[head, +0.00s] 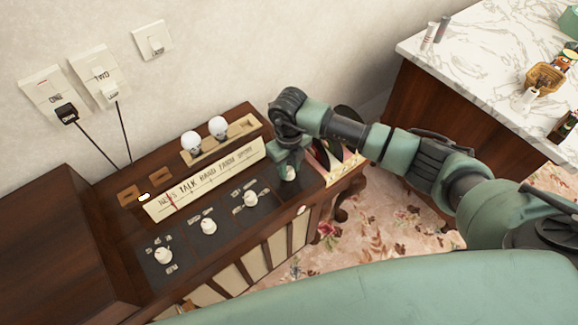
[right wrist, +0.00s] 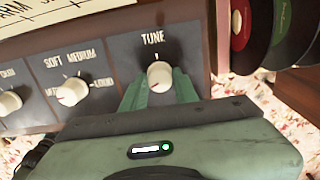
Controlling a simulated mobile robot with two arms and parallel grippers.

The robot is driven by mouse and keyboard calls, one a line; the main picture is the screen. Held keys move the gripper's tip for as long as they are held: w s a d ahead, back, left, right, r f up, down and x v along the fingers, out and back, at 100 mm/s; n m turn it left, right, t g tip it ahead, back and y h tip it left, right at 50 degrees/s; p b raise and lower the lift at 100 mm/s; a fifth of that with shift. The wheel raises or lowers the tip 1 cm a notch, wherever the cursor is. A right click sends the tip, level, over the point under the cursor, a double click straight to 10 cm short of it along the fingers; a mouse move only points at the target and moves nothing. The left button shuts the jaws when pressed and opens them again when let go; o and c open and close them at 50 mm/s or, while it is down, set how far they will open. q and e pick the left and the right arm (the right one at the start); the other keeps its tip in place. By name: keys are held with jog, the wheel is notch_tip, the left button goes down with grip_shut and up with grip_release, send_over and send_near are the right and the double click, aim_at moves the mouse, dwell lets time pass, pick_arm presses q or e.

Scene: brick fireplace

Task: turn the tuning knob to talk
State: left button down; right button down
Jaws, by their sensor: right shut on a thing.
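The radio (head: 115,185) is a dark wooden console with a cream dial strip (head: 215,175) lettered NEWS, TALK and further words. A thin red pointer (head: 171,201) stands near the strip's left end, by NEWS and TALK. The white tuning knob (right wrist: 160,76) sits under the label TUNE in the right wrist view; its white side also shows in the head view (head: 289,174). My right gripper (right wrist: 158,88) has its green fingers on both sides of this knob, shut on it. In the head view the gripper (head: 289,166) reaches down at the panel's right end. My left gripper is not in view.
Several other white knobs (head: 208,226) line the panel to the left. Two white bulbs (head: 191,141) stand behind the dial. Records (head: 335,150) sit in a rack close to my right wrist. Wall sockets (head: 55,98) with cords are at left, a marble-topped cabinet (head: 470,50) at right.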

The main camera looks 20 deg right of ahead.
aim_at(289, 170)
jog(key=m, duration=0.6)
jog(key=shift+r, duration=0.1)
jog(key=m+p, duration=0.1)
jog(key=m, duration=0.3)
jog(key=shift+m, duration=0.4)
dwell(0.3)
jog(key=c, duration=1.1)
grip_release()
notch_tip(289, 170, up, 8)
jog(key=shift+f, duration=0.1)
